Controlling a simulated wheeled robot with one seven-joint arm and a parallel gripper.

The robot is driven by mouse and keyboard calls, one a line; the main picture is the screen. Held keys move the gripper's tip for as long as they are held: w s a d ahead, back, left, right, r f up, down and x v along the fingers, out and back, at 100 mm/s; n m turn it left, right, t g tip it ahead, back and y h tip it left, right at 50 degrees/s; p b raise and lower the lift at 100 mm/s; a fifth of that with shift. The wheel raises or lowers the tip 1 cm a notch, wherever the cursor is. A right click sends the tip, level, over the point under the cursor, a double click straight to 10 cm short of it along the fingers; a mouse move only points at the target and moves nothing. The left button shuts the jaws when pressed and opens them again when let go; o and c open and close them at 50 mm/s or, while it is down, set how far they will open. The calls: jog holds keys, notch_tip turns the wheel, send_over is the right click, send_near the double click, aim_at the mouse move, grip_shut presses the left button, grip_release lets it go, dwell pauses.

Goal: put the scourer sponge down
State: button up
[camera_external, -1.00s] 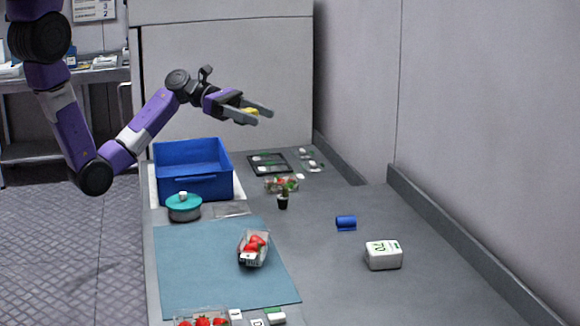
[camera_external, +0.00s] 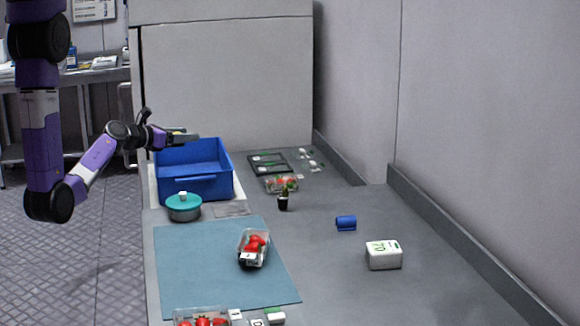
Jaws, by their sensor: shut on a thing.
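My gripper (camera_external: 186,137) is at the back left of the counter, over the far part of the blue crate (camera_external: 200,187). It is shut on the scourer sponge (camera_external: 178,132), of which only a small yellow bit shows between the fingers. The rest of the sponge is hidden by the gripper. I cannot tell exactly how high the gripper is above the crate's rim. The crate's inside looks empty where it shows.
A teal-lidded pot (camera_external: 184,208) stands before the crate. A teal mat (camera_external: 215,270) holds a punnet of strawberries (camera_external: 254,250). A black tray (camera_external: 268,165), a blue roll (camera_external: 346,223) and a white box (camera_external: 384,255) are to the right. The counter's right middle is mostly clear.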

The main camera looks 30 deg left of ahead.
jog(key=s+d+f+m+g+h+p, duration=0.1)
jog(key=s+d+m+h, duration=0.15)
jog(key=d, duration=0.65)
jog(key=s+d+f+m+g+h+p, duration=0.15)
jog(key=s+d, duration=0.25)
jog(key=d, duration=0.6)
jog(key=s+d+m+g+h, duration=0.1)
jog(key=s+d+g+h, duration=0.15)
jog(key=d, duration=0.65)
jog(key=s+d+r+m, duration=0.1)
jog(key=s+d+r, duration=0.15)
jog(key=d, duration=0.55)
jog(key=s+d+r, duration=0.1)
jog(key=d+r, duration=0.2)
jog(key=d, duration=0.6)
notch_tip(320, 180, up, 11)
jog(key=n+t+y+b, duration=0.3)
jog(key=n+t+y, duration=0.1)
jog(key=n+y, duration=0.1)
send_over(341, 207)
notch_tip(341, 207, down, 16)
jog(key=shift+f+b, duration=0.1)
jog(key=shift+b, duration=0.95)
jog(key=shift+f+b, duration=0.5)
jog(key=shift+f, duration=1.35)
